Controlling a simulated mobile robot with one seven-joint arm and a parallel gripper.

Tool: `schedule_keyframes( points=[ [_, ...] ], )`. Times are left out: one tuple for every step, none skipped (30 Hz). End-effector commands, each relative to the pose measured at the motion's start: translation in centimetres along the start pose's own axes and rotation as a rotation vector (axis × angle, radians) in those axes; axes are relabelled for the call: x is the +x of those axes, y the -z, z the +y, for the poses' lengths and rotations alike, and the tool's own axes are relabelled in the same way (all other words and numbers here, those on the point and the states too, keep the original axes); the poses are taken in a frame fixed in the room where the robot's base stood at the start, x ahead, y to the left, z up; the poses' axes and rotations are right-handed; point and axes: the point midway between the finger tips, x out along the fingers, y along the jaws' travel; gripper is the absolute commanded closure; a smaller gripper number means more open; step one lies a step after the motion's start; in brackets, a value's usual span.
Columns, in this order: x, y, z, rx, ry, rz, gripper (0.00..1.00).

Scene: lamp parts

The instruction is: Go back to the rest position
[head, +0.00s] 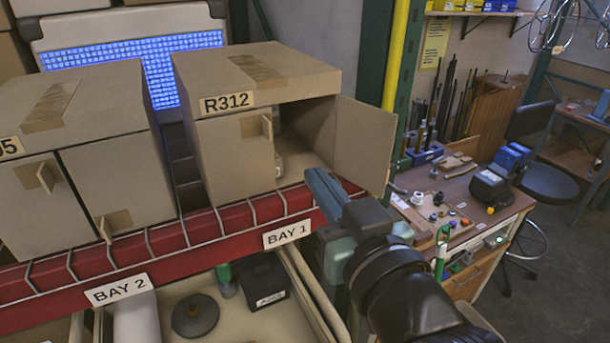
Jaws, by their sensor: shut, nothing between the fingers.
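My gripper (326,192) is at the front right of the box marked R312 (225,165), close to its open right door (363,145). Its fingers look shut and I see nothing held in them. My arm comes up from the bottom right. The left door of the box is closed. A small pale item (279,165) shows inside the opening, partly hidden by the left door. I cannot tell whether the gripper touches the box or its door.
Another box (75,150) stands left on the same red shelf beam (165,239). A bin (285,325) with a black box (264,284) and a round grey part (195,315) sits below. A cluttered workbench (470,190) is at right, with a stool (550,183) beyond.

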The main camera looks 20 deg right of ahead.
Motion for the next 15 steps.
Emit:
schedule_keyframes(
  points=[
    [-0.5, -0.2, 0.1, -0.001, -0.002, -0.001, 1.0],
    [-0.7, -0.1, 0.1, -0.001, -0.002, -0.001, 1.0],
    [-0.9, -0.1, 0.1, -0.001, -0.002, 0.0, 1.0],
    [-1.0, -0.1, 0.1, -0.001, -0.001, -0.001, 1.0],
    [-1.1, -0.1, 0.1, -0.001, -0.001, -0.001, 1.0],
    [-1.1, 0.0, 0.1, 0.0, 0.0, -0.002, 1.0],
    [-1.1, 0.0, 0.1, 0.0, 0.0, -0.002, 1.0],
    [-1.1, 0.1, 0.1, -0.001, 0.001, 0.0, 1.0],
    [-0.9, 0.5, -0.2, -0.004, 0.001, 0.01, 1.0],
    [-0.8, 1.0, -0.5, -0.007, 0.001, 0.024, 1.0],
    [-0.6, 1.7, -1.0, -0.011, 0.002, 0.043, 1.0],
    [-0.3, 3.0, -1.9, -0.017, 0.003, 0.079, 1.0],
    [-0.1, 4.2, -2.7, -0.023, 0.003, 0.114, 1.0],
    [0.1, 5.6, -3.6, -0.028, 0.004, 0.155, 1.0],
    [0.2, 7.8, -5.0, -0.033, 0.006, 0.218, 1.0]
  ],
)
